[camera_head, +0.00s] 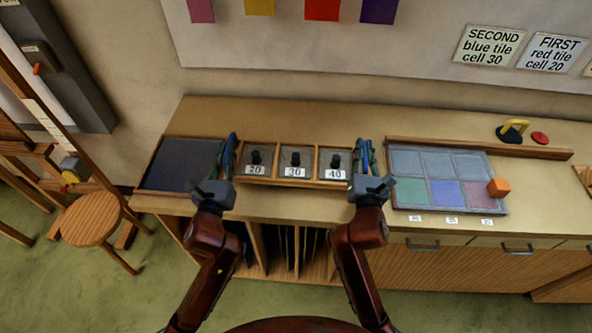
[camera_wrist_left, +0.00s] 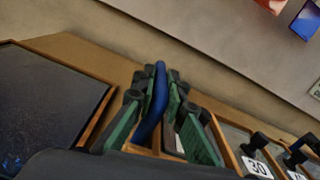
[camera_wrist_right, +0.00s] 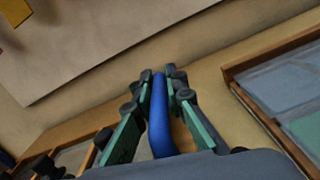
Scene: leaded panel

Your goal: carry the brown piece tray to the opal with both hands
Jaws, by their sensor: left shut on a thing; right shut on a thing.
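The brown piece tray (camera_head: 268,181) has three compartments, marked 20, 30 and 40, each with a black knob. It sits on or just over the wooden bench top; I cannot tell if it touches. My left gripper (camera_head: 229,158) is shut on its left blue handle, which shows in the left wrist view (camera_wrist_left: 152,112). My right gripper (camera_head: 364,158) is shut on its right blue handle, which shows in the right wrist view (camera_wrist_right: 159,115). No thing is labelled opal. A dark framed panel (camera_head: 182,163) lies left of the tray.
The bench behind the tray is clear.

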